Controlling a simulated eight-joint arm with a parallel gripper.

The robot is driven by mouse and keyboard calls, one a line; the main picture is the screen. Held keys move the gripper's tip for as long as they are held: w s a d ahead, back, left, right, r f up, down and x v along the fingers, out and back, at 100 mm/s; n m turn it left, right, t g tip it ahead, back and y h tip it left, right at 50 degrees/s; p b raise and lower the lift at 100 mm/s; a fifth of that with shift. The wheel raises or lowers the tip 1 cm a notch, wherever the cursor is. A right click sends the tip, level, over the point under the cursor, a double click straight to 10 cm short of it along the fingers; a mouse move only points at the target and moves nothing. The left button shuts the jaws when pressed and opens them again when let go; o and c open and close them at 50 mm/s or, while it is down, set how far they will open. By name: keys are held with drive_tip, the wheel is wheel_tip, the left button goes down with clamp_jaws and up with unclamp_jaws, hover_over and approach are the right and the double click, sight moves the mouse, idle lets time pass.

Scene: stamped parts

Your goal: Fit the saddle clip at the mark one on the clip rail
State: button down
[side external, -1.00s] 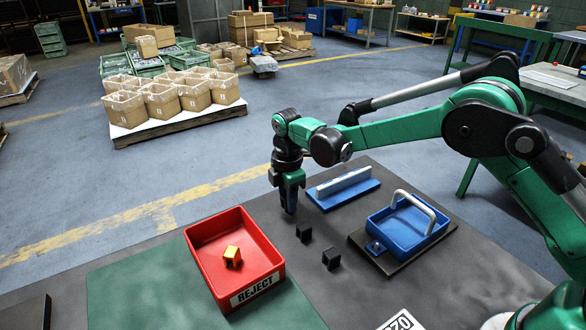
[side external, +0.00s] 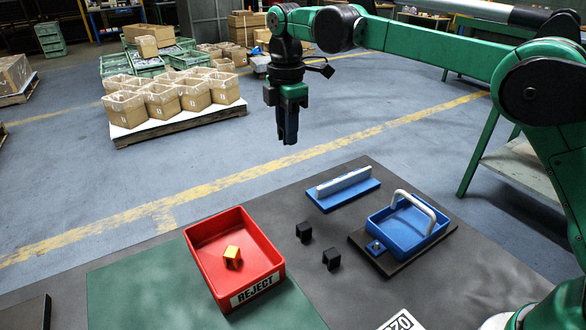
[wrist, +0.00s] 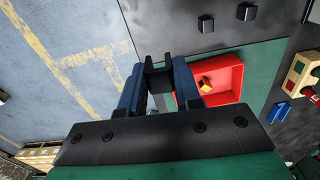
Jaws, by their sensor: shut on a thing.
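My gripper (side external: 288,140) is raised high above the far edge of the bench, fingers pointing down. In the wrist view my gripper (wrist: 158,88) is shut on a black saddle clip (wrist: 158,74), a notched piece between the blue fingers. In the side view the held clip is hardly distinguishable from the dark fingers. The clip rail (side external: 343,181), a white upright strip on a blue base, lies below and to the right of the gripper, well apart from it. No mark is readable on it. Two more black clips (side external: 304,232) (side external: 332,259) sit on the grey bench.
A red REJECT bin (side external: 262,284) holds an orange block (side external: 232,256). A blue tray (side external: 392,238) with a white handle stands on a black base at right. A green mat (side external: 135,290) covers the front left. Air around my gripper is clear.

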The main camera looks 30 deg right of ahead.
wheel_tip(320, 180, up, 3)
drive_tip(key=shift+r, duration=0.2)
drive_tip(key=shift+d+r, duration=0.1)
drive_tip(key=shift+r, duration=0.05)
drive_tip(key=shift+n, duration=0.3)
drive_tip(key=d+f, duration=0.3)
drive_tip(key=d, duration=0.3)
drive_tip(key=s+d+f, duration=0.1)
drive_tip(key=d+f, duration=0.2)
drive_tip(key=d, duration=0.2)
drive_tip(key=s+d+f, duration=0.1)
drive_tip(key=d+f, duration=0.2)
drive_tip(key=d, duration=0.3)
drive_tip(key=shift+d, duration=0.3)
drive_tip(key=shift+f, duration=2.85)
drive_tip(key=shift+f, duration=1.6)
